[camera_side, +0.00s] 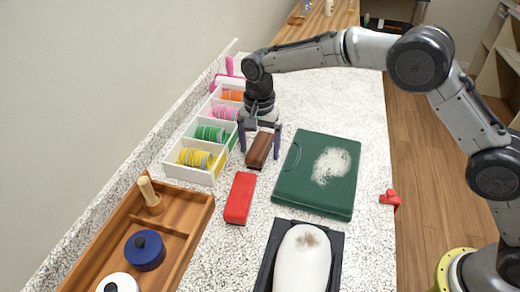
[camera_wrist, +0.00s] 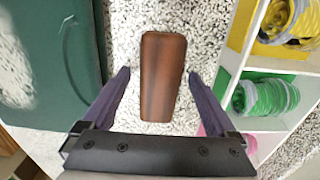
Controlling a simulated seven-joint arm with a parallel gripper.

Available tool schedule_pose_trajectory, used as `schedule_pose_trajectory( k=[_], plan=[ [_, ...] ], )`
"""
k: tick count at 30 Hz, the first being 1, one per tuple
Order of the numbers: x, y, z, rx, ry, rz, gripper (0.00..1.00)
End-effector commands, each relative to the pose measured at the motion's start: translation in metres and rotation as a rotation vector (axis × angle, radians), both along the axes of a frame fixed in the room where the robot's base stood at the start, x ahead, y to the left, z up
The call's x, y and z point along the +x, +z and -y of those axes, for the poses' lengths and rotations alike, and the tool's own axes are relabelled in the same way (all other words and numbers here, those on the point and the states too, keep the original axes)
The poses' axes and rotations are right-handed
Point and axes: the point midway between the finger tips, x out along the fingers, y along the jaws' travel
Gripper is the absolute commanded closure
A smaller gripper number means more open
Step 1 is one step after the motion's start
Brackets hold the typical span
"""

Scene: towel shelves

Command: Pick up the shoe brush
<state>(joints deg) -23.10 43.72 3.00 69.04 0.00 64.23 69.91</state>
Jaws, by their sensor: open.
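The shoe brush, a brown wooden block (camera_side: 258,152), lies on the speckled counter between the white divided tray and the green board. In the wrist view the brush (camera_wrist: 162,78) is upright in the picture and centred between my fingers. My gripper (camera_side: 260,155) is open above the brush, pointing down, with one purple finger on each side. In the wrist view, gaps show between the brush and both fingertips of my gripper (camera_wrist: 159,74). I cannot tell exactly how high the fingertips are over the counter. The brush's underside is hidden.
The white tray (camera_side: 202,177) of coloured ribbon rolls stands close on the left. The green board (camera_side: 300,190) lies close on the right. A red block (camera_side: 240,198) lies in front.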

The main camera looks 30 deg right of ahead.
Motion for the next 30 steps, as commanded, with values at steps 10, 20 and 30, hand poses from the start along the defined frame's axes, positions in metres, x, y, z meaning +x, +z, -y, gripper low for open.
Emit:
schedule_pose_trajectory(
  k=[10, 20, 30],
  plan=[
    [-0.0002, -0.0029, 0.0002, 0.0, 0.0, 0.0, 0.2],
    [-0.0001, -0.0026, 0.0001, 0.0, 0.0, 0.0, 0.8],
    [0.0001, -0.0018, 0.0, 0.001, 0.0, 0.001, 1.0]
  ],
)
